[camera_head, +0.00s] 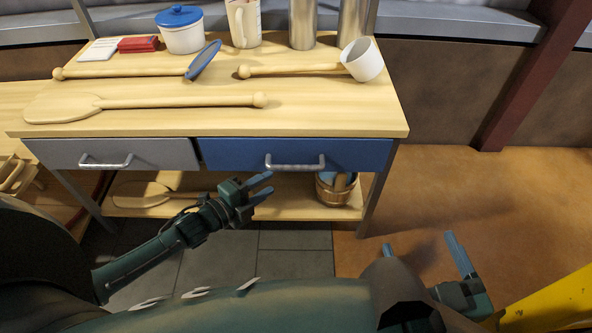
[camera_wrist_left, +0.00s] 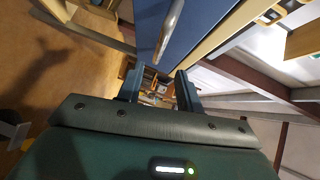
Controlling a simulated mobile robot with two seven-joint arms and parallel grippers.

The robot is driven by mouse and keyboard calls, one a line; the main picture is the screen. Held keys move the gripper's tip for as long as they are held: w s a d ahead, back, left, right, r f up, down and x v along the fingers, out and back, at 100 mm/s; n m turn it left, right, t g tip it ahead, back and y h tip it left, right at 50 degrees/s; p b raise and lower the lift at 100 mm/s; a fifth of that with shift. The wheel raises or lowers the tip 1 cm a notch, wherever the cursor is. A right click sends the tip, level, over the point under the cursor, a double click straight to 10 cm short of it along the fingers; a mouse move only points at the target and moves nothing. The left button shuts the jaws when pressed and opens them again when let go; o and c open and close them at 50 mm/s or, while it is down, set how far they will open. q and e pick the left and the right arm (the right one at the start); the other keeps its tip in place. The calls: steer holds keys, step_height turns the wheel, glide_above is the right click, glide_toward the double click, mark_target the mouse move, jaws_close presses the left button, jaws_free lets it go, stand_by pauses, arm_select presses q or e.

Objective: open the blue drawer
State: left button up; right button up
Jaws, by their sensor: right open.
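The blue drawer (camera_head: 360,153) is shut under the right half of the wooden table top. Its silver bar handle (camera_head: 295,165) is on the front. My left gripper (camera_head: 262,188) is just below and left of the handle, apart from it, with its fingers open and empty. In the left wrist view the two fingers (camera_wrist_left: 160,85) stand apart. The blue drawer front (camera_wrist_left: 205,22) and its handle (camera_wrist_left: 171,28) show above and beyond them. My right gripper (camera_head: 424,250) is open and empty at the lower right, away from the table.
A grey drawer (camera_head: 150,153) sits left of the blue one. A wooden bucket (camera_head: 336,193) stands on the shelf below. Floor at right is clear.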

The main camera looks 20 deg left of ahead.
mark_target(294, 166)
arm_select(q)
steer(key=b+x, duration=0.2)
steer(key=x, duration=0.7)
steer(key=shift+w+f+b, duration=0.1)
steer(key=shift+w+b, duration=0.1)
steer(key=shift+b, duration=0.1)
steer(key=shift+w+d, duration=0.25)
steer(key=shift+w, duration=0.15)
arm_select(e)
steer(key=shift+s+a+n+t+y, duration=0.2)
steer(key=shift+a+n+t+y, duration=0.5)
steer(key=shift+y, duration=0.3)
arm_select(q)
jaws_close()
arm_select(e)
steer(key=shift+d, duration=0.1)
